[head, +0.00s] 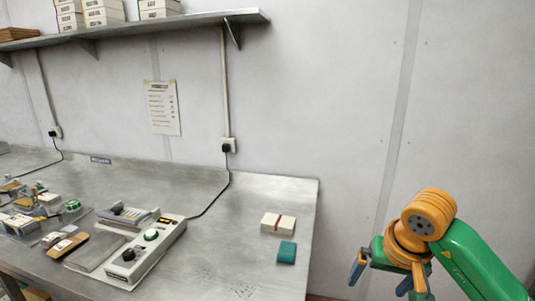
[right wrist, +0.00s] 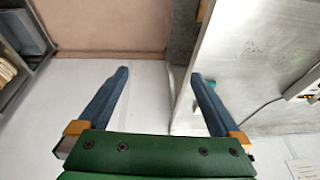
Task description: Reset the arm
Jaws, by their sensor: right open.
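My right gripper (head: 388,277) is at the right of the head view, beyond the right end of the metal bench (head: 250,255). Its arm is green and orange. In the right wrist view its two blue-grey fingers (right wrist: 160,95) are spread apart with nothing between them. The fingers are over open space beside the bench edge, touching nothing that I can see. My left gripper shows in neither view.
A white block (head: 278,223) and a teal block (head: 287,252) lie near the bench's right end. A control box (head: 150,240) with a green button and cluttered small parts stand further left. A wall shelf (head: 150,28) holds boxes. The wall right of the bench is bare.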

